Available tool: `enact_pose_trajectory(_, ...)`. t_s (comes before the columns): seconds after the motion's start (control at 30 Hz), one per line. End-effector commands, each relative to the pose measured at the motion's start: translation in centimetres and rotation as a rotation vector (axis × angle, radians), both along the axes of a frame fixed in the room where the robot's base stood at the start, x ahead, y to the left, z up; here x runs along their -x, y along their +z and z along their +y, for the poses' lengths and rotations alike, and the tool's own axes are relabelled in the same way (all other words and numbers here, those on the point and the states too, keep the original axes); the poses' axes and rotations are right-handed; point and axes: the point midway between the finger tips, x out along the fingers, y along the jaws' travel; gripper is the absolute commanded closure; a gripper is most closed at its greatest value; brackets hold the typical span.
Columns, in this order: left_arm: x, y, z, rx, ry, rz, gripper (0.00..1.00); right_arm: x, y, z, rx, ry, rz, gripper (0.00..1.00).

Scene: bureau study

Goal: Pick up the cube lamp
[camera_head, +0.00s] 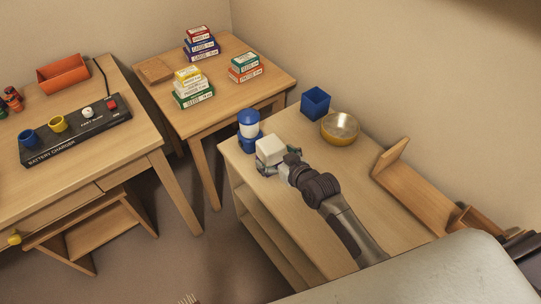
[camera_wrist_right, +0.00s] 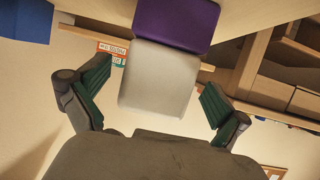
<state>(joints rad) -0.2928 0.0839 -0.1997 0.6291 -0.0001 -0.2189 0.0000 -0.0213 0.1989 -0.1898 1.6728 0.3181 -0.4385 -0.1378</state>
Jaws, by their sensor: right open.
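The cube lamp (camera_head: 270,150) is a white, rounded cube near the far left corner of the wooden cabinet top. In the right wrist view, its white cube (camera_wrist_right: 157,80) has a purple base (camera_wrist_right: 175,22) against the wooden surface, and the picture is upside down. My right gripper (camera_head: 278,163) is at the lamp's near side. In the wrist view, the right gripper's green-padded fingers (camera_wrist_right: 154,98) are open, one on each side of the white cube, with gaps visible. The purple base is hidden in the head view. My left gripper is not in view.
A blue and white lantern (camera_head: 249,127) stands close behind the lamp, to its left. A blue box (camera_head: 315,103) and a brass bowl (camera_head: 340,129) are to the right. A wooden stand (camera_head: 412,180) lies along the wall side. The cabinet's front right top is mostly clear.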

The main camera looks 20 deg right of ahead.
Motion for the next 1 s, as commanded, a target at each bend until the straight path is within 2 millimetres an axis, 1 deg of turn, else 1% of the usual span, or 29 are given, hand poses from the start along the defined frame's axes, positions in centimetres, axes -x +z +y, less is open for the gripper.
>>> enact_pose_trajectory(0.03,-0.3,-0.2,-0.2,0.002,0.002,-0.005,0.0,-0.9,-0.5,0.1,-0.001,0.0,-0.002,0.0)
enact_pose_trajectory(0.1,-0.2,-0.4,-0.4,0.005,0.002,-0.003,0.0,-1.7,-0.8,0.3,-0.002,-0.001,0.0,0.0)
enact_pose_trajectory(0.2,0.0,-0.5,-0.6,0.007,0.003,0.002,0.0,-2.4,-1.1,0.6,-0.001,0.0,0.0,0.0)
enact_pose_trajectory(0.47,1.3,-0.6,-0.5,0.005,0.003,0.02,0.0,-2.5,-1.2,0.6,0.0,0.0,0.0,0.0)
enact_pose_trajectory(0.6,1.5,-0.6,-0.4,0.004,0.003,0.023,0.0,-2.5,-1.2,0.6,-0.001,0.0,0.0,0.23)
enact_pose_trajectory(0.87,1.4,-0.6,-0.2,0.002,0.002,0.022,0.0,-2.5,-1.2,0.6,0.0,0.0,0.0,0.67)
enact_pose_trajectory(0.9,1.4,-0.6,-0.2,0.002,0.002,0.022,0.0,-2.5,-1.2,0.6,0.0,0.0,0.0,0.73)
enact_pose_trajectory(1.0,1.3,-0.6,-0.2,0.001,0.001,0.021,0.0,-2.5,-1.1,0.6,-0.001,0.0,-0.002,0.75)
